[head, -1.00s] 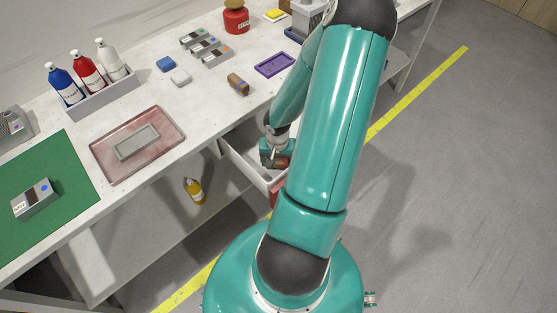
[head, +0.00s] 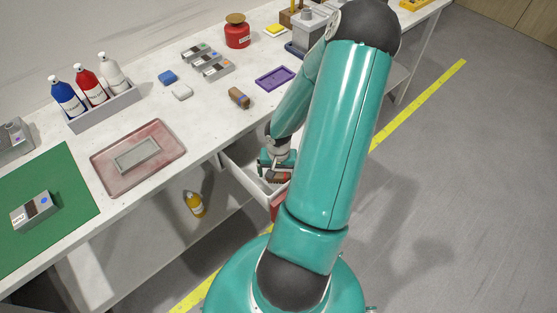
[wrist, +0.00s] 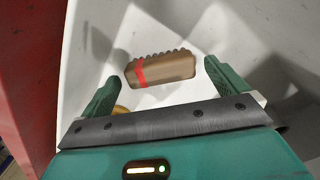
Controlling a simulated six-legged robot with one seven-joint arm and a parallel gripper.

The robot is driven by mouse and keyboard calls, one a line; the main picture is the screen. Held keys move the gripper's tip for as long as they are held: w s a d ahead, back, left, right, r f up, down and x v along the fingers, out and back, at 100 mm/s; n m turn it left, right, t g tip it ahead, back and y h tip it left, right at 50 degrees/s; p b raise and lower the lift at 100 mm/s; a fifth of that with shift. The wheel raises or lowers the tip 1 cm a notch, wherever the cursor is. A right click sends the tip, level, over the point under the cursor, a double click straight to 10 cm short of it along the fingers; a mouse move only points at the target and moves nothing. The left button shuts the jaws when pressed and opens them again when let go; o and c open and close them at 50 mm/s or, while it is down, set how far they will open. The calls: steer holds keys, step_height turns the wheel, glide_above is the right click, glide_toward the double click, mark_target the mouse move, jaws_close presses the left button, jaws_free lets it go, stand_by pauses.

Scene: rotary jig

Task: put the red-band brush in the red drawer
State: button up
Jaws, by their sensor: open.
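The red-band brush (wrist: 165,68), brown with a red stripe and a bumpy bristle edge, lies inside the white drawer (wrist: 232,38) in the wrist view. My gripper (wrist: 158,78) is open, its two green fingers on either side of the brush with visible gaps. The drawer's red front (wrist: 28,70) shows at the left there. In the head view my gripper (head: 277,163) is down in the pulled-out drawer (head: 243,178) below the bench edge. My arm hides part of the drawer and its red front (head: 276,206).
On the bench another brown brush (head: 239,98) lies near a purple tray (head: 275,78). A pink tray (head: 165,170), a bottle rack (head: 108,108) and a red jar (head: 237,35) stand there too. A small tan thing (wrist: 120,109) shows beside the left finger in the wrist view.

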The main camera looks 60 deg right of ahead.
mark_target(279, 175)
steer(key=w+a+r+n+h, duration=0.1)
steer(key=w+a+r+n, duration=0.15)
steer(key=r, duration=0.75)
steer(key=w+a+r+n+h, duration=0.15)
steer(key=a+r, duration=0.25)
steer(key=r, duration=0.7)
steer(key=s+a+r+n+t+y, duration=0.1)
steer(key=a+r+n+t, duration=0.1)
steer(key=a+r, duration=0.7)
steer(key=a+r+n+t+y, duration=0.1)
steer(key=a+r+n+t, duration=0.2)
steer(key=a+r, duration=0.6)
steer(key=a+n, duration=0.2)
steer(key=a, duration=0.4)
steer(key=shift+s+r+n+t, duration=0.2)
steer(key=shift+s+n+t, duration=0.1)
steer(key=shift+s, duration=0.05)
steer(key=shift+y, duration=0.25)
